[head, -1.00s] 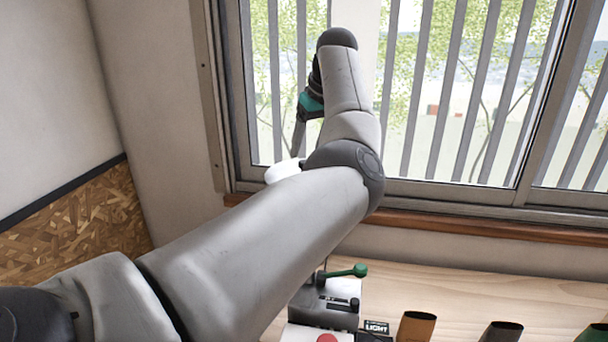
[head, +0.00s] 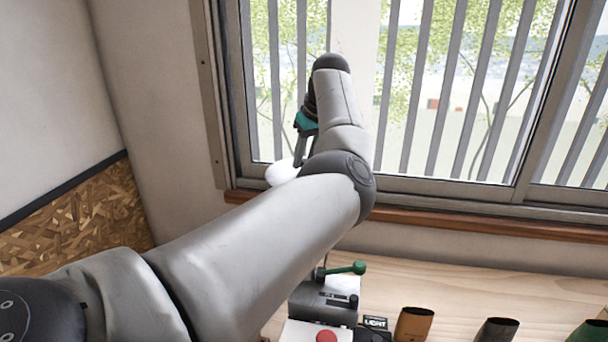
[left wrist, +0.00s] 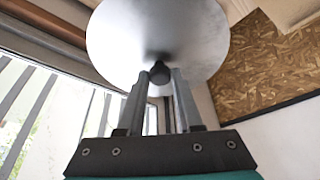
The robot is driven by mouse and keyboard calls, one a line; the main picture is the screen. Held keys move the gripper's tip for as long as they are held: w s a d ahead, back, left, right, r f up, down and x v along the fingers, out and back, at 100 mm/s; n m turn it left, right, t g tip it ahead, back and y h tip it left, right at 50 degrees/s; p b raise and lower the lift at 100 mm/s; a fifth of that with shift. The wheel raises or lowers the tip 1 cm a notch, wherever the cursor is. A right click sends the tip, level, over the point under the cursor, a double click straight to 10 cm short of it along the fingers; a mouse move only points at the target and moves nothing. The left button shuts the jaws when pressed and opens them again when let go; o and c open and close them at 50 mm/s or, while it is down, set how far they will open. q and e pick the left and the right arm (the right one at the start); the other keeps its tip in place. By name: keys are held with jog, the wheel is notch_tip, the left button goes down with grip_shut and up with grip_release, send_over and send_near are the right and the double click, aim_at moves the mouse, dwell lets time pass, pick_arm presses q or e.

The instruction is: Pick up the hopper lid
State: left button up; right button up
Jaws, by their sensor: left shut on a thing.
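The hopper lid (left wrist: 157,30) is a round, pale metal disc with a small dark knob (left wrist: 160,73) at its centre. My left gripper (left wrist: 160,78) is shut on that knob, one finger on each side, in the left wrist view. In the head view, part of the lid (head: 283,173) shows as a white shape below the fingers of my left gripper (head: 300,160), in front of the window. My left arm hides the rest of it and whatever is beneath. My right gripper is not in view.
A machine with a green-knobbed lever (head: 358,268) and a red button (head: 326,336) stands on the wooden counter (head: 480,275). Several open-topped bags, one orange-brown (head: 414,324), stand right of it. The barred window (head: 450,100) is behind my arm.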

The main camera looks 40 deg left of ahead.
pick_arm(q)
grip_shut()
jog(key=shift+r, duration=0.1)
